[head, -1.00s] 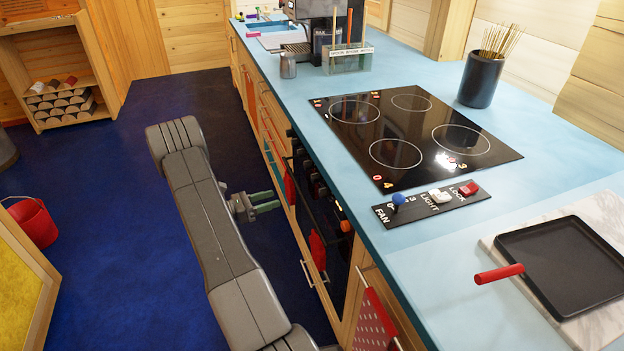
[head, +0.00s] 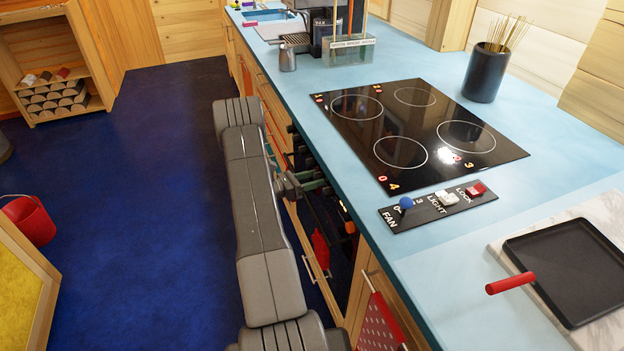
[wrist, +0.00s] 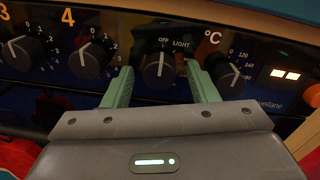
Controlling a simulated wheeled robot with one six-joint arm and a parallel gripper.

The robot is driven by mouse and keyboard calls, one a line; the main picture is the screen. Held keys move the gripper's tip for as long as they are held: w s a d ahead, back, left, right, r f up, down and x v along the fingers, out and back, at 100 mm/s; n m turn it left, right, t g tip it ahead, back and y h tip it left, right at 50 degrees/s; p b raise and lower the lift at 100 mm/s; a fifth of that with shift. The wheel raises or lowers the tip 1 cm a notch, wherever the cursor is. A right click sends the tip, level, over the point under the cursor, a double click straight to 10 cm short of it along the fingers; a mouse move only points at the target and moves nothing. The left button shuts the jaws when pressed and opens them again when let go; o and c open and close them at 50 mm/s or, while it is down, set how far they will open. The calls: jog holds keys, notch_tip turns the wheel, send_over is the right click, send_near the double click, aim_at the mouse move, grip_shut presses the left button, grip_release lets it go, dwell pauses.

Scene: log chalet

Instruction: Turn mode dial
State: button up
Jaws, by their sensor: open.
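The mode dial (wrist: 158,71) is a dark round knob with a pale pointer line, marked OFF and LIGHT, on the oven's black control panel. In the wrist view it sits between the two green fingers of my gripper (wrist: 160,77). The gripper is open, one finger on each side of the dial; I cannot tell whether either touches it. The pointer is close to upright. In the head view my gripper (head: 312,185) is at the oven front, and my arm hides much of the panel.
A temperature dial (wrist: 226,75) is close by the right finger, and the dial marked 4 (wrist: 90,60) is left of the left finger. A lit display (wrist: 285,74) is farther right. The blue counter (head: 440,250) overhangs above. Open floor (head: 130,200) lies left of my arm.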

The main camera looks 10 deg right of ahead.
jog(key=c, duration=1)
jog(key=shift+o, duration=0.2)
jog(key=shift+f+b, duration=0.1)
jog(key=shift+b, duration=0.45)
jog(key=shift+w+m+g+h+b, duration=0.1)
jog(key=shift+m+g+h+b, duration=0.1)
jog(key=shift+m+b, duration=6.8)
jog(key=shift+w+m+g+h+b, duration=0.15)
jog(key=shift+m+b, duration=3.85)
jog(key=shift+b, duration=5.9)
jog(key=shift+s, duration=0.1)
jog(key=o, duration=1)
jog(key=shift+c, duration=0.2)
